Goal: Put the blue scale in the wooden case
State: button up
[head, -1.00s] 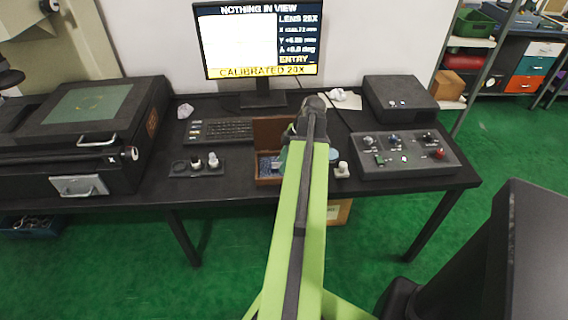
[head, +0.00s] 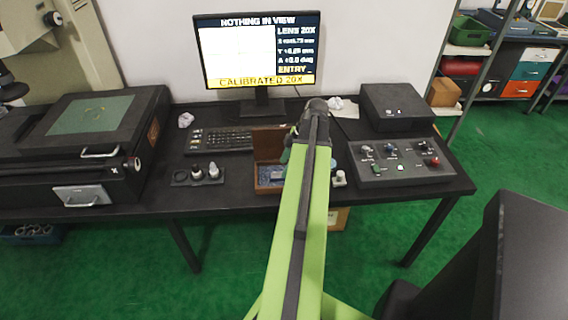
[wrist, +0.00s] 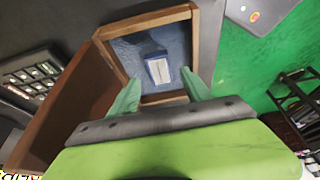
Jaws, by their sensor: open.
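The wooden case (wrist: 170,99) stands open in the wrist view, with a blue lining and its lid (wrist: 75,105) folded back to the left. It also shows in the head view (head: 266,190), partly behind my arm. A small block with a pale top and blue sides, seemingly the blue scale (wrist: 158,70), is inside the case, on the lining. My gripper (wrist: 160,76) is open above the case, its green fingers on either side of the block with gaps showing. In the head view my arm hides most of the gripper.
A black tray of small knobs (head: 197,175) lies left of the case, and a keyboard (head: 222,138) behind it. A control box with knobs (head: 400,160) stands to the right. A small white-topped piece (head: 339,179) is near the table's front edge, right of my arm.

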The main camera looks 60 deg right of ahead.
jog(key=p+v, duration=0.6)
jog(key=v, duration=0.2)
jog(key=shift+r, duration=0.2)
jog(key=w+a+f+m+g, duration=0.1)
jog(key=w+a+m+g, duration=0.2)
jog(key=w+a, duration=1.8)
jog(key=w+a+m+h, duration=0.1)
jog(key=w+a+m, duration=0.1)
jog(key=a, duration=1.3)
jog(key=w+a+m+h, duration=0.1)
jog(key=w+a+m, duration=0.1)
jog(key=a, duration=1.4)
jog(key=shift+f+g+h, duration=0.3)
jog(key=shift+f, duration=0.1)
jog(key=shift+a, duration=0.1)
